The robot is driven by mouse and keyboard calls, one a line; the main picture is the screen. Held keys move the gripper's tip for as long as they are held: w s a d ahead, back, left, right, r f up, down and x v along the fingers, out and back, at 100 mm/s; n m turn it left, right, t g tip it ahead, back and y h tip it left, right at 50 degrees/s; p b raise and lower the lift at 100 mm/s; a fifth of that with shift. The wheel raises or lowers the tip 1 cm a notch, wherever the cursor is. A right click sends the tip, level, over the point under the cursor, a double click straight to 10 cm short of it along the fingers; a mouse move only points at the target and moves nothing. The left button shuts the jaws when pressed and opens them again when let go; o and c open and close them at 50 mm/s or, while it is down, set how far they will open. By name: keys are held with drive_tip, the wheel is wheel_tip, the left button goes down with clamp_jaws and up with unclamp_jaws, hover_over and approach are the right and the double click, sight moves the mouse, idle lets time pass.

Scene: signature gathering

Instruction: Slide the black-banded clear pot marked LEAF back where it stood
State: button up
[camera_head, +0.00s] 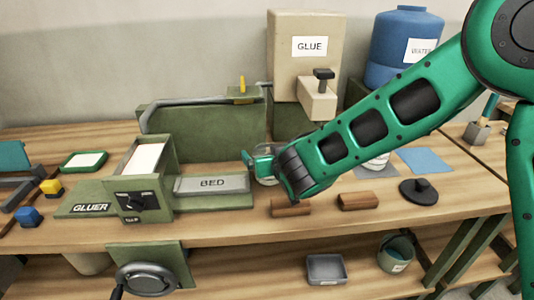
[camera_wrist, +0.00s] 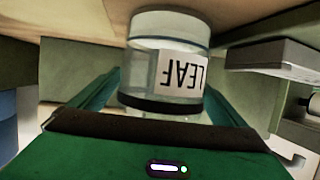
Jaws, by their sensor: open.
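The clear pot (camera_wrist: 142,62) with the label LEAF and a black band fills the middle of the wrist view. Its lettering appears upside down there. My gripper (camera_wrist: 158,92) is open, with one green finger on each side of the pot. I cannot tell whether either finger touches it. In the head view my gripper (camera_head: 262,165) is low over the bench, at the right end of the BED block (camera_head: 212,184). The pot is mostly hidden there by my gripper and arm.
The green GLUER machine (camera_head: 92,209) stands to the left. A GLUE box (camera_head: 284,55) with a spout and a blue WATER tank (camera_head: 390,60) stand behind. Two brown blocks (camera_head: 290,208) (camera_head: 357,201) and a black knobbed disc (camera_head: 418,191) lie near the front edge.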

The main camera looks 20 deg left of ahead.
drive_tip(key=v, duration=0.9)
drive_tip(key=shift+s+d, duration=0.25)
drive_tip(key=shift+r, duration=0.1)
